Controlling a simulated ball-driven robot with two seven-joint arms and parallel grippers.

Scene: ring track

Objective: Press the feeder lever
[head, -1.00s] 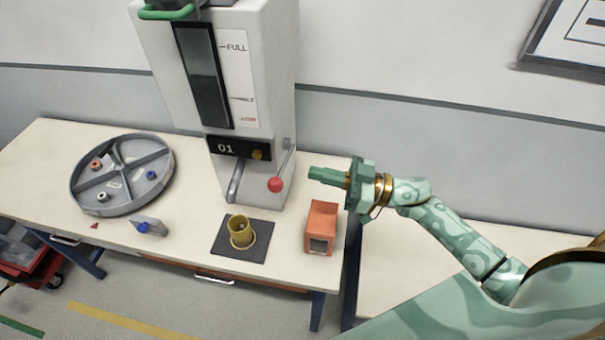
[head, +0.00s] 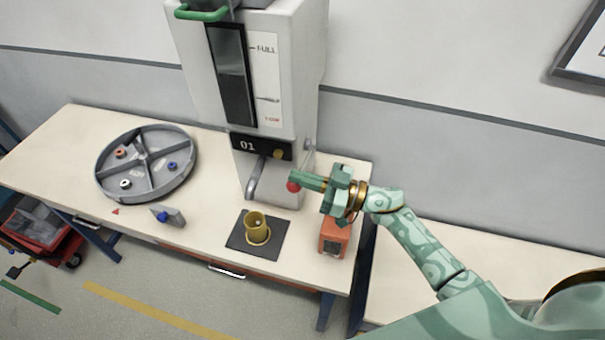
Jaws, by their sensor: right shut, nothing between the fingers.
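The feeder (head: 290,100) is a tall pale machine marked 01 at the back of the table. Its lever ends in a red ball knob (head: 293,186) at the lower right front of the machine. My right gripper (head: 298,178) is shut and empty, its fingertips at the knob's upper right. The fingertips overlap the knob's edge in the picture; I cannot tell whether they touch it. The lever's rod is partly hidden behind the gripper. My left gripper is not in view.
A brass cup (head: 257,229) stands on a dark mat (head: 241,243) below the feeder. An orange box (head: 333,238) sits under my right gripper. A round grey divided tray (head: 104,182) with several small rings and a small grey block with a blue part (head: 166,217) are at left.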

